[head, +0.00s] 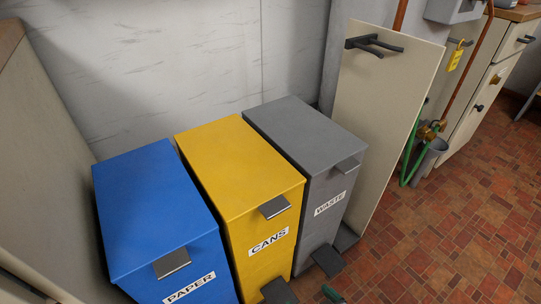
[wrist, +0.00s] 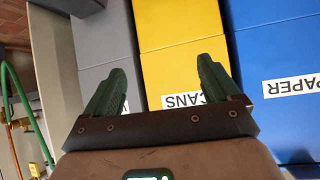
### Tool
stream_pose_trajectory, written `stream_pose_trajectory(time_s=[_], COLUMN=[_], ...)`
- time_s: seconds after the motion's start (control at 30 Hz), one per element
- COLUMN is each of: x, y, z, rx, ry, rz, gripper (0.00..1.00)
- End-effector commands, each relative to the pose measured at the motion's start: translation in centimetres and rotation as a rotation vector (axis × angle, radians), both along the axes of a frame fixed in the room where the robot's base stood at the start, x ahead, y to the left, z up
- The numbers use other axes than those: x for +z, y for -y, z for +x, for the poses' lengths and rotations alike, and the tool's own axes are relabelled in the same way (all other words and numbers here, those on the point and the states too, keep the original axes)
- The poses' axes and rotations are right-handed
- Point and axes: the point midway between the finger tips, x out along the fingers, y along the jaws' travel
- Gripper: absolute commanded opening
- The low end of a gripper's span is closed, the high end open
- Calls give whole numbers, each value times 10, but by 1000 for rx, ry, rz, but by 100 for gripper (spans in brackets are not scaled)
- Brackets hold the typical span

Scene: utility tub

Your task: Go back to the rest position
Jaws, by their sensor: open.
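My gripper (wrist: 160,92) shows in the wrist view with its two green fingers spread apart. It is open and nothing is between the fingers. The yellow bin labelled CANS (wrist: 185,70) lies beyond the fingers, with the grey bin (wrist: 103,45) to its left and the blue PAPER bin (wrist: 280,60) to its right. I cannot tell the gap between the fingertips and the bins. In the head view a small green tip (head: 332,294) shows at the bottom edge, perhaps part of my gripper; the rest of it is out of frame.
The blue bin (head: 155,215), yellow bin (head: 238,170) and grey WASTE bin (head: 305,140) stand side by side against the wall, lids shut. Pedals (head: 328,261) stick out in front. A pale upright panel (head: 385,110) with hooks stands to their right. Red tiled floor (head: 450,230) is open at right.

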Motion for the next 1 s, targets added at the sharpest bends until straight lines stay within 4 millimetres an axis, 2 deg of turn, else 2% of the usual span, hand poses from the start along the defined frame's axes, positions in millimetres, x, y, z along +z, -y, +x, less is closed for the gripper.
stream_pose_trajectory(time_s=[0.03, 0.2, 0.3, 0.5, 0.63, 0.7, 0.87, 1.0], x=[-4, -16, -16, -8, 3, 23, 52, 86], y=[23, 90, 120, 163, 182, 179, 179, 179], z=[-10, -58, -90, -146, -181, -177, -177, -176], rx=[-39, -168, -238, -362, -432, -423, -420, -419], ry=[-76, -351, -491, -712, -837, -827, -825, -824], rz=[-27, -103, -134, -172, -187, -187, -187, -187], gripper=[89, 89, 89, 89, 89, 89, 89, 89])
